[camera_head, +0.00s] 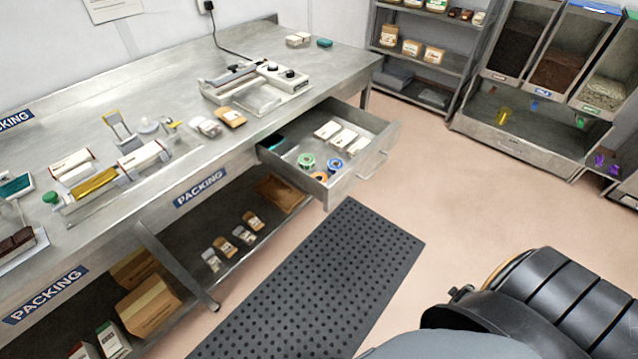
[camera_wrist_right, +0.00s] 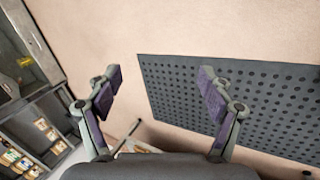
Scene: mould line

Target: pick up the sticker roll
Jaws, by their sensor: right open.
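Several small rolls lie in the open drawer (camera_head: 336,192) under the bench: a green roll (camera_head: 307,161), a blue roll (camera_head: 335,165) and an orange roll (camera_head: 319,177). They sit close together near the drawer's front left. I cannot tell which of them is the sticker roll. My right gripper (camera_wrist_right: 157,80) is open and empty in the right wrist view, above the floor and dark mat, apart from any roll. My left gripper is out of view.
White-labelled packs (camera_head: 343,137) lie in the drawer behind the rolls. The steel bench (camera_head: 155,95) holds a sealer (camera_head: 270,85) and label dispensers. A perforated mat (camera_head: 320,285) covers floor before it. Shelves (camera_head: 425,65) and ingredient bins (camera_head: 555,60) stand at the back right.

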